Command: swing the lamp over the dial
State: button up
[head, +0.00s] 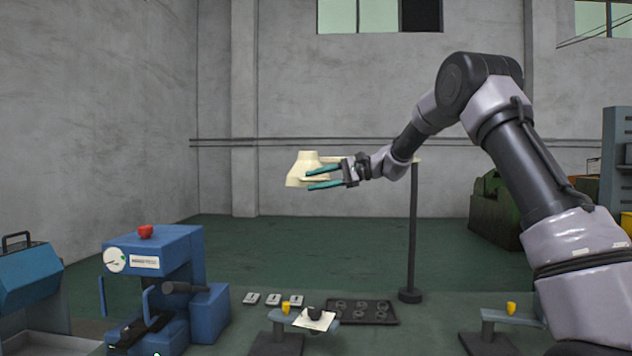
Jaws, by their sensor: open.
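The lamp has a cream shade (306,171) on a horizontal arm, carried by a dark upright post (412,230) with a round base. My gripper (308,179) is in front of the shade, with its teal fingers apart and pointing left. The fingers overlap the shade's right part in the picture; I cannot tell whether they touch it. The dial (114,260) is a round white gauge on the front of the blue press (165,265), to the left of and lower than the shade. A red knob (146,232) sits on top of the press.
A dark tray (362,312) with round recesses lies right of the press, near several small pale plates (272,299). A stand with a yellow piece (286,308) is in front, and another (511,308) is at right. A blue machine (28,275) is far left.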

jog(key=shift+c, duration=0.3)
grip_shut()
dwell(1.2)
